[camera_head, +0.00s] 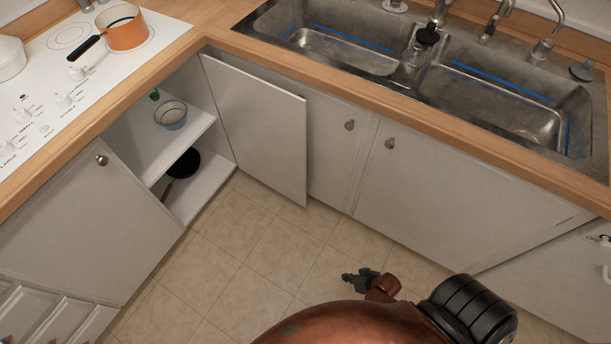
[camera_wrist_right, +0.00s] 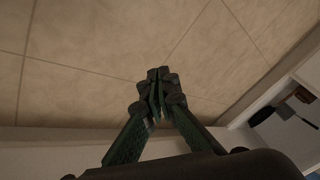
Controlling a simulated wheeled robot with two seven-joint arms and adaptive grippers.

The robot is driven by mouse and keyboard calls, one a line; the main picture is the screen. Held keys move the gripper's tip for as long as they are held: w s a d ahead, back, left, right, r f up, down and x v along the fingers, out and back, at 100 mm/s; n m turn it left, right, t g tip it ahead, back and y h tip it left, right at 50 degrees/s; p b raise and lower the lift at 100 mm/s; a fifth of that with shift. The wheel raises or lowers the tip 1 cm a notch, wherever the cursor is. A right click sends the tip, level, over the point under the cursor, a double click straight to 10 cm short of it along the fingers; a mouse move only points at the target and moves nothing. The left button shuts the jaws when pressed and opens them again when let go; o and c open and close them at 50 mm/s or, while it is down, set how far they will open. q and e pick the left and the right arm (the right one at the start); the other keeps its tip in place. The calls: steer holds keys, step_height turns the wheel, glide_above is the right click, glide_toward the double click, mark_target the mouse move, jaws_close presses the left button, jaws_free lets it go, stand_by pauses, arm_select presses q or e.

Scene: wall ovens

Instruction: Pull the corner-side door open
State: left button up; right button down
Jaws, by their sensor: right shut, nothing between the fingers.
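The corner-side door (camera_head: 256,125) is a flat white panel at the inner corner of the counter. It stands swung open, its free edge out over the floor, and the shelves (camera_head: 190,145) of the cabinet to its left show. My right gripper (camera_head: 348,278) is over the floor, to the right of the door's free edge and apart from it. In the wrist view my right gripper (camera_wrist_right: 157,77) has its fingertips together with nothing between them. I cannot see a knob on the open door. My left gripper is out of view.
A bowl (camera_head: 171,115) and a dark pan (camera_head: 183,163) are on the shelves; the pan also shows in the wrist view (camera_wrist_right: 263,114). Closed doors with knobs (camera_head: 349,125) are below the sink (camera_head: 330,45). An orange pot (camera_head: 127,32) stands on the cooktop. The tiled floor (camera_head: 240,260) is clear.

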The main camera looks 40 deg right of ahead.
steer(key=w+d+r+m+t+y+b, duration=0.1)
steer(key=w+r+m+t, duration=0.15)
steer(key=w, duration=0.55)
steer(key=w+d+r+m+t+b, duration=0.2)
steer(key=w+r+t, duration=0.1)
steer(key=w, duration=0.5)
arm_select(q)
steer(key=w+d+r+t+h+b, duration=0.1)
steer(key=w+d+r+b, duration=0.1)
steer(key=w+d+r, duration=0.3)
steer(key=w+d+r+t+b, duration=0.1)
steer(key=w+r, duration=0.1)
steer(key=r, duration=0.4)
arm_select(e)
steer(key=w+d+r+m+t+h, duration=0.2)
steer(key=w+d+r+m+t, duration=0.55)
steer(key=w+r, duration=0.6)
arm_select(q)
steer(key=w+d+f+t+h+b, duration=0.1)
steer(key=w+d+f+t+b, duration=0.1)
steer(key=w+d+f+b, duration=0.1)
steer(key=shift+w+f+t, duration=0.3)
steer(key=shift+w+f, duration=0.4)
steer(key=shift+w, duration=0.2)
arm_select(e)
steer(key=w+m+g, duration=0.1)
steer(key=w+m, duration=0.1)
steer(key=w, duration=0.8)
steer(key=shift+d+f, duration=0.2)
steer(key=shift+d, duration=0.15)
